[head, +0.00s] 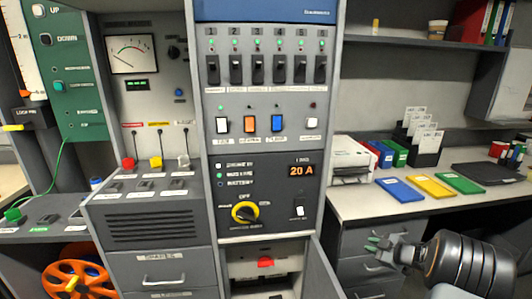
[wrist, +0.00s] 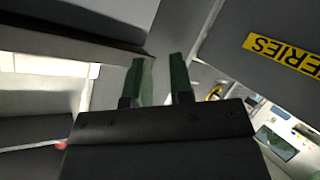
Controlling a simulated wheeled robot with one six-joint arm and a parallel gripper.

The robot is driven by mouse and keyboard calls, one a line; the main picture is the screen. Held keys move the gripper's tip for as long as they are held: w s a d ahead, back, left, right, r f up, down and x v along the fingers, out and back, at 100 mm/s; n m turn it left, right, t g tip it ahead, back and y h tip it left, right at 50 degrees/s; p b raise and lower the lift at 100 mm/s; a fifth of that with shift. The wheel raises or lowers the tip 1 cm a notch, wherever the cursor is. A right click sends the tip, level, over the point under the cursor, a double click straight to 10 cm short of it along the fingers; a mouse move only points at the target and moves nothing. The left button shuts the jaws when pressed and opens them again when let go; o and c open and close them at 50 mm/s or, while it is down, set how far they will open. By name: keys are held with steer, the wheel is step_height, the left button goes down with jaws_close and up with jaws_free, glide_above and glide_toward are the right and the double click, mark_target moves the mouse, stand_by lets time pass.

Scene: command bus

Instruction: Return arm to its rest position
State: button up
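My gripper (head: 374,243) is at the lower right of the head view, in front of the grey drawers below the desk. My dark arm runs from it to the right edge. In the wrist view, its two green fingers (wrist: 160,68) stand apart with a gap between them. Nothing shows between them, and they touch nothing that I can see.
A grey door (head: 328,272) stands open at the bottom of the central switch panel (head: 265,140), left of my gripper. A desk (head: 365,203) holds blue, yellow and green folders. The wrist view shows a yellow label (wrist: 285,52) on a grey panel, upside down.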

steer(key=s+a+r+m+h+p, duration=0.1)
steer(key=a+r+m+h+p, duration=0.15)
steer(key=r, duration=0.55)
steer(key=s+a+r+m+h+p, duration=0.1)
steer(key=a+r+m+h+p, duration=0.2)
steer(key=r, duration=0.6)
steer(key=s+a+r+m+h+p, duration=0.1)
steer(key=r+m+h+p, duration=0.25)
steer(key=r, duration=0.45)
steer(key=s+a+r+m+g+y+p, duration=0.1)
steer(key=s+a+g+p, duration=0.1)
steer(key=s+a, duration=0.3)
steer(key=s+a+r+m+g+p, duration=0.1)
steer(key=s+a, duration=0.4)
steer(key=s, duration=0.6)
steer(key=s+a+r+m+g+y+p, duration=0.1)
steer(key=s+a+r+m+g+p, duration=0.1)
steer(key=s, duration=0.6)
steer(key=a+r+g+p, duration=0.1)
steer(key=a+g+p, duration=0.1)
steer(key=a+p, duration=0.1)
steer(key=shift+g+y, duration=0.3)
steer(key=shift+s+a, duration=0.1)
steer(key=shift+a, duration=0.05)
